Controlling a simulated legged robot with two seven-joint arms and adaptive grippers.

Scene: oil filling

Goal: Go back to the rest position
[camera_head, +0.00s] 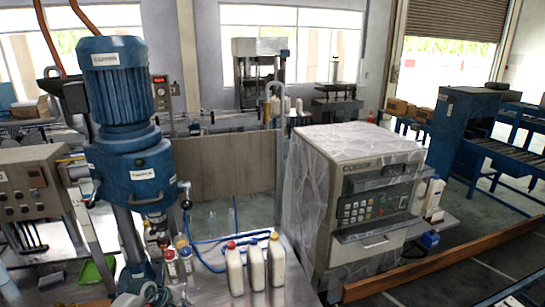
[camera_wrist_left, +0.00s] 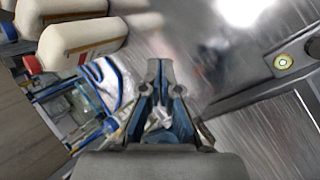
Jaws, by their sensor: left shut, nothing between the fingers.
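My left gripper (camera_wrist_left: 163,72) shows in the left wrist view, its two fingers together and empty. White bottles (camera_wrist_left: 82,45) lie to the left of the fingers in that view, apart from them. In the head view, three white bottles (camera_head: 255,267) stand upright in a row at the front of the metal table (camera_head: 215,290), one with a red cap. I cannot clearly make out either gripper in the head view. My right gripper is not seen.
A blue motor-topped machine (camera_head: 122,85) stands at the left, beside a control panel (camera_head: 30,195). A plastic-wrapped machine with a keypad (camera_head: 335,180) stands right of the bottles. Blue tubing (camera_head: 205,262) and small bottles (camera_head: 170,262) lie near the table's left side. A wooden beam (camera_head: 450,258) runs along the floor at right.

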